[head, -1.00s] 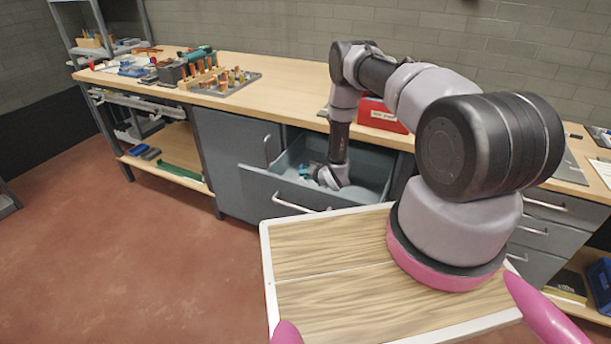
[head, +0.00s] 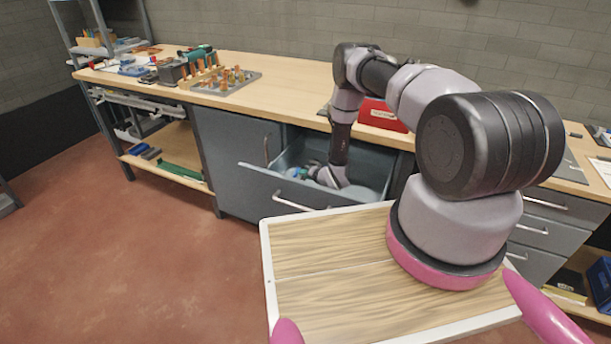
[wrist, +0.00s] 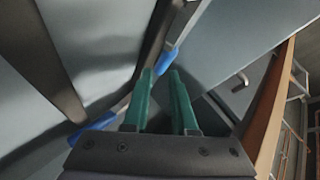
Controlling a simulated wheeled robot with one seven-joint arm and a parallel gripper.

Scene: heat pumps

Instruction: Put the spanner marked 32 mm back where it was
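My gripper (wrist: 160,80) has two green fingers with a gap between them and nothing clearly held in it. In the head view my gripper (head: 308,173) is down inside the open grey drawer (head: 270,184), near its left side. Two blue pieces show in the wrist view: one just beyond the fingertips (wrist: 168,57) and one left of the finger bases (wrist: 92,128). They may be parts of one long tool, but the fingers hide the stretch between. A small blue patch (head: 294,172) shows beside the gripper in the head view. No 32 mm marking can be read.
The wooden workbench (head: 300,98) runs above the drawer. A red box (head: 382,114) stands on it behind my arm, and a tool rack (head: 228,82) with several orange-handled tools is at left. Drawer walls stand close around the gripper. The floor (head: 150,250) at left is clear.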

